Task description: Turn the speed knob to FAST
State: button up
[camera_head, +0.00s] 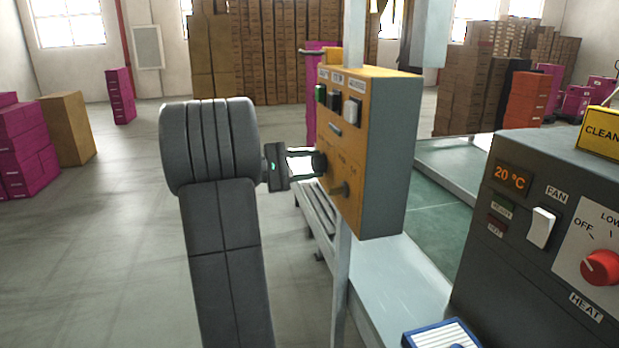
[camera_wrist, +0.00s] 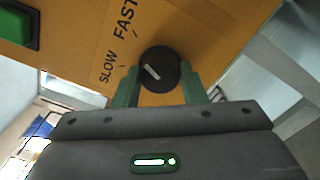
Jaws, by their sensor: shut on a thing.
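The speed knob (camera_wrist: 165,58) is round and black with a short white mark, on an orange panel. The printed words SLOW (camera_wrist: 108,68) and FAST (camera_wrist: 125,20) are beside it in the wrist view. The white mark is on the knob's side toward these words; I cannot tell exactly which tick it meets. My gripper (camera_wrist: 161,88) is shut on the knob, one finger on each side. In the head view my gripper (camera_head: 303,163) reaches from the left to the orange control box (camera_head: 387,150), and its fingers largely hide the knob there.
A green button (camera_wrist: 18,27) is at the upper left in the wrist view. A grey heater box (camera_head: 500,270) with a red dial (camera_head: 601,267) stands at right. Open floor lies left of my arm.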

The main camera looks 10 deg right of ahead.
jog(key=shift+f+m+b, duration=0.1)
jog(key=shift+m+b, duration=0.95)
jog(key=shift+m, duration=0.05)
jog(key=o, duration=1)
jog(key=shift+a, duration=0.1)
jog(key=a+p, duration=0.1)
jog(key=a, duration=1.2)
jog(key=shift+s+a, duration=0.25)
jog(key=shift+a, duration=0.1)
jog(key=d, duration=0.7)
jog(key=d+b, duration=0.1)
jog(key=d, duration=0.6)
jog(key=shift+w, duration=0.2)
